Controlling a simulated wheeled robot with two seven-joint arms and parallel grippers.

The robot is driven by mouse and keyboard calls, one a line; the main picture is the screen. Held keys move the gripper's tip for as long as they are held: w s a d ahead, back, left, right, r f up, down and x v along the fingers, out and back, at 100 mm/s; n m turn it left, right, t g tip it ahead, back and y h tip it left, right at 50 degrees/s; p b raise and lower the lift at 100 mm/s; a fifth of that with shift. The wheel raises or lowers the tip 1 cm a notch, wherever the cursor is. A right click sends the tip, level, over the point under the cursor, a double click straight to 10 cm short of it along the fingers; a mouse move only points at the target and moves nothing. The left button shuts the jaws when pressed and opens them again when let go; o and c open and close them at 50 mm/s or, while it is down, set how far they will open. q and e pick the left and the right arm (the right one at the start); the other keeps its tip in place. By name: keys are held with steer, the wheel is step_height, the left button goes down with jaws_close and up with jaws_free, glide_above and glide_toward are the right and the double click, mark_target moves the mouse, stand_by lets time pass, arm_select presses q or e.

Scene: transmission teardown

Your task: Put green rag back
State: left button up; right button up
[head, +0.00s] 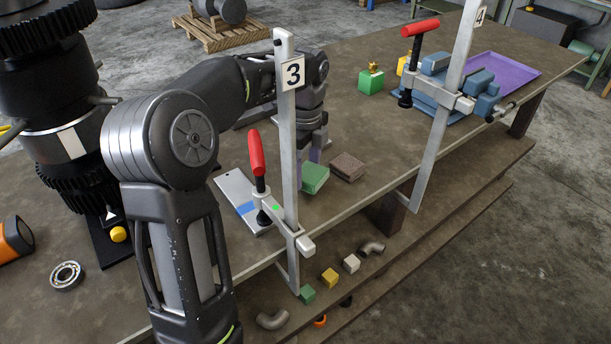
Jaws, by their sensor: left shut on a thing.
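The green rag (315,178), a small folded pad, is at the tip of my left gripper (314,155), just right of the clamp numbered 3. My left gripper points down and is shut on the rag; its fingers are partly hidden behind the clamp's bar. I cannot tell whether the rag touches the bench. A brown, rough pad (347,167) lies on the bench just right of the rag. My right gripper is not in view.
The upright clamp 3 (289,130) stands close in front of my left gripper at the bench edge. Clamp 4 (447,105), a blue vise (481,84), a purple tray (508,66) and a green block (369,82) are farther right. A grey plate (238,189) lies left of clamp 3.

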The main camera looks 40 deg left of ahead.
mark_target(305, 170)
arm_select(q)
step_height(305, 170, down, 2)
steer(key=shift+f, duration=0.3)
steer(key=shift+f, duration=0.2)
steer(key=o, duration=1.2)
steer(key=shift+r, duration=0.15)
